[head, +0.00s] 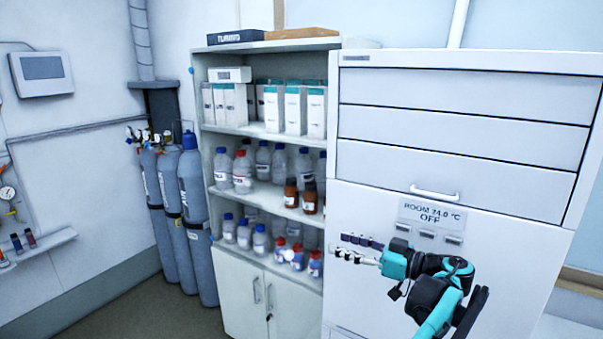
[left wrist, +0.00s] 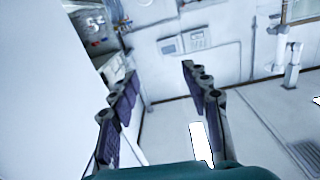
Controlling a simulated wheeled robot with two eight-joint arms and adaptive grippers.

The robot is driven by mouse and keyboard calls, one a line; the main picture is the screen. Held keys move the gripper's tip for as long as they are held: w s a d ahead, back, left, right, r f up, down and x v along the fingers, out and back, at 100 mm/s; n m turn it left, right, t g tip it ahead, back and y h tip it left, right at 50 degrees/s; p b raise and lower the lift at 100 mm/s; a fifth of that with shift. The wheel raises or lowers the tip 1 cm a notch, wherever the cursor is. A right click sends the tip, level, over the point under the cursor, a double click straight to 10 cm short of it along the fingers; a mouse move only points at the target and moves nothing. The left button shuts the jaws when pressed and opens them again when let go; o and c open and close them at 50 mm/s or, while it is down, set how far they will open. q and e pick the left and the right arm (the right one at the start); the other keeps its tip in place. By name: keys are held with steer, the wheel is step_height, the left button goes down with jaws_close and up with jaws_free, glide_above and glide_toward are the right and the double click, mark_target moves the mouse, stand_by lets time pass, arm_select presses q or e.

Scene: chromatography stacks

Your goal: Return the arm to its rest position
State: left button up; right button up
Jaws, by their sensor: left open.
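My left gripper (head: 338,246) is raised in front of the white cabinet (head: 395,195), with its fingers pointing left in the head view. Its teal and black arm comes up from the lower right. In the left wrist view the two dark purple fingers of the left gripper (left wrist: 158,72) are spread apart with nothing between them. My right gripper shows in neither view.
The cabinet's display panel (head: 430,214) reads "ROOM 24.0 °C OFF", just above the arm. A shelf unit (head: 258,133) with several bottles and boxes stands left of the cabinet. Blue-grey gas cylinders (head: 196,200) stand further left. A wall panel (head: 42,72) hangs far left.

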arm_select(q)
steer(key=a+f+m+g+h+b, duration=0.1)
steer(key=a+f+m+h+b, duration=0.15)
steer(key=a, duration=0.55)
steer(key=a+f+m+g+h+b, duration=0.1)
steer(key=a+f+m, duration=0.15)
steer(key=a, duration=0.45)
steer(key=s+a+f+m+g+h+b, duration=0.2)
steer(key=s+a+f+h+b, duration=0.15)
steer(key=s+a+f, duration=0.55)
steer(key=s+a+f+m+h+b, duration=0.2)
steer(key=s+f+h+b, duration=0.1)
steer(key=s+f, duration=0.6)
steer(key=s+a+f+m+t+h+b, duration=0.1)
steer(key=s+a+f+h+b, duration=0.2)
steer(key=s+f, duration=0.7)
step_height(320, 180, down, 3)
steer(key=shift+s+a+r+m+t+h, duration=0.1)
steer(key=shift+s+a+m+t+h, duration=0.2)
steer(key=shift+h, duration=0.6)
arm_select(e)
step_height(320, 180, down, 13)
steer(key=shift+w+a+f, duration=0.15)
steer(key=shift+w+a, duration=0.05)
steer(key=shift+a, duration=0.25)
arm_select(q)
steer(key=shift+w, duration=0.2)
